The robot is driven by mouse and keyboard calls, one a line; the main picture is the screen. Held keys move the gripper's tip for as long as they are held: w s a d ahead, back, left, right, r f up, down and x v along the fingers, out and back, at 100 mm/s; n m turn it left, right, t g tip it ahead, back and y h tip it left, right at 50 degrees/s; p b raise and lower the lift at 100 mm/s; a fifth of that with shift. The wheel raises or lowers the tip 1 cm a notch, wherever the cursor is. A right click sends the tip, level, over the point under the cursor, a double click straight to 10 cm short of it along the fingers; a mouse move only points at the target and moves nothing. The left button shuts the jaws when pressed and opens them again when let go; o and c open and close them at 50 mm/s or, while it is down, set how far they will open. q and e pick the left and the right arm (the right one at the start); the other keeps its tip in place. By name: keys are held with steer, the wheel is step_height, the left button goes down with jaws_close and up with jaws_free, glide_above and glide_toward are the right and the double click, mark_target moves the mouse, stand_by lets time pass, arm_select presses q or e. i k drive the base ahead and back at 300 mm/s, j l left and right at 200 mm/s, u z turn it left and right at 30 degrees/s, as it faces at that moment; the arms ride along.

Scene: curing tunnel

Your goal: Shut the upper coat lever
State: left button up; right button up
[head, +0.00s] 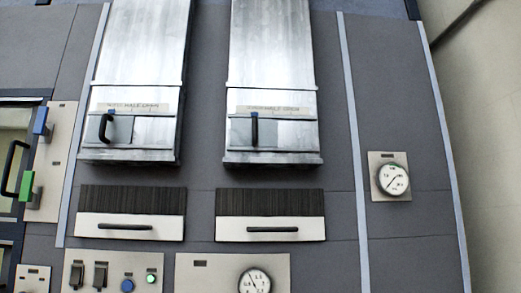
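Two metal ducts come down the panel, each with a lever on its lower front. The left duct's lever (105,128) is black with a blue top and stands roughly upright, bowed to the left, on a grey plate. The right duct's lever (254,129) is black with a blue top and stands upright. The left label strip (133,107) and right label strip (268,110) above them seem to include "HALF OPEN"; the rest is too small to read. I cannot tell which lever is the upper coat one. Neither gripper is in view.
Below the ducts are two drawer-like fronts with black bar handles (124,227) (272,229). A switch plate (115,262) and gauges (393,179) (255,281) are on the panel. At the left are a black door handle (14,168), a blue catch (41,120) and a green catch (26,186).

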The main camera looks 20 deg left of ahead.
mark_target(26, 194)
steer(key=u, duration=1.8)
